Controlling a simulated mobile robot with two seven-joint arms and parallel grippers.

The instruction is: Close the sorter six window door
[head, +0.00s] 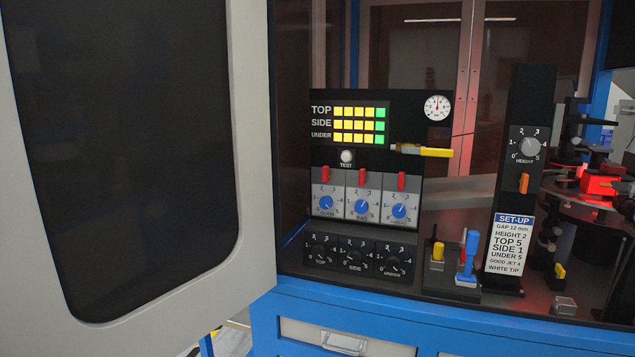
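The sorter's window door (255,200) fills the left of the head view. It has a light grey frame around a dark window pane (120,130). It stands swung open, with its right edge beside the left side of the blue cabinet opening. The door's outer left edge and any handle are out of view. The sorter interior shows to the right of the door. Neither my left nor my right gripper is in view.
Inside stand a control panel (345,225) with knobs and red switches, a gauge (437,108), a yellow-handled valve (425,151), a set-up card (510,245) on a black post, and a small blue lever (469,252). A blue drawer cabinet (300,300) lies below.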

